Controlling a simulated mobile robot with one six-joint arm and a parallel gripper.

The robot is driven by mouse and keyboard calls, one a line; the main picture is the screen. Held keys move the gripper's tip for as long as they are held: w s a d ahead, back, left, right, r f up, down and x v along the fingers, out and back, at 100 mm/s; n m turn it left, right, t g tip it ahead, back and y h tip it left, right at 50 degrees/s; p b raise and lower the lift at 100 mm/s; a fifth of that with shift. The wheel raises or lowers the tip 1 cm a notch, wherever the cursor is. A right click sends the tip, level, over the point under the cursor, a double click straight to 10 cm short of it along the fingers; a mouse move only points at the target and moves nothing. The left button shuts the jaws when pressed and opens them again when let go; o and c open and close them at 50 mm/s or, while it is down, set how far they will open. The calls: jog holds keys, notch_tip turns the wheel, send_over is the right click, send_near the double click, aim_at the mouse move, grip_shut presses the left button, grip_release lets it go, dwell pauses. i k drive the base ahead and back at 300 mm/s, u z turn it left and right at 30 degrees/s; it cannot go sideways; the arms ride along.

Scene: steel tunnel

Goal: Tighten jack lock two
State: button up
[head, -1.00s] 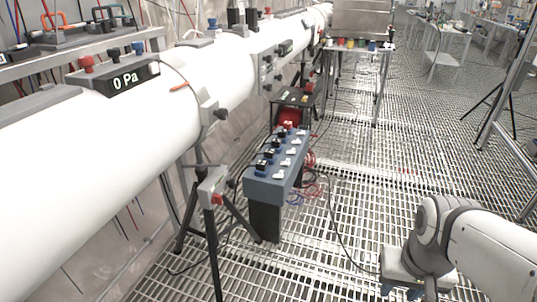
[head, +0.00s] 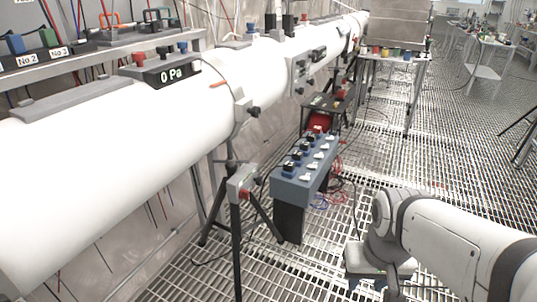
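No part is labelled as jack lock two, so I cannot tell which one it is. A tripod stand (head: 237,235) stands under the near part of the white tube (head: 100,150). Its grey head (head: 238,181) carries a small red part (head: 246,194). A grey bracket with a black knob (head: 253,112) sits on the tube's side above it. Another clamp with a dark knob (head: 299,90) is farther along the tube. My arm reaches in from the right and bends down near the bottom edge, apart from the stand and tube. My gripper's fingertips cannot be made out.
A blue-grey box with switches (head: 300,175) stands right of the tripod, with red and blue cables on the grating beside it. A black box marked 0 Pa (head: 165,75) sits on the tube. A table (head: 397,58) stands farther back. Open grating floor (head: 460,165) lies right.

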aim_at(244, 194)
jog(key=z, duration=0.05)
jog(key=i, duration=1)
jog(key=u, duration=0.05)
